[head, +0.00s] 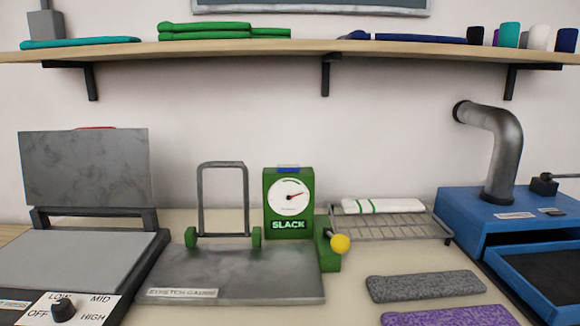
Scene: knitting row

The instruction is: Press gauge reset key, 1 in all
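The stretch gauge stands mid-bench: a grey base plate (240,280) labelled "STRETCH GAUGE" carries a green box (271,228) at its back. The box has a round white dial (289,197) with a red needle and the lit word "SLACK" below it. A small blue key (288,169) sits on top of the box. A grey wire frame (222,164) on green blocks stands upright to the left. A lever with a yellow ball knob (340,243) is at the right on a green block. Neither of my grippers is in view.
A grey press (85,170) stands open at left, with a LOW/MID/HIGH knob (62,309). A wire rack (390,225) holds a white cloth. Grey (425,285) and purple (450,315) knit pieces lie at front right. A blue machine (500,225) with a pipe stands right. A shelf (290,50) runs overhead.

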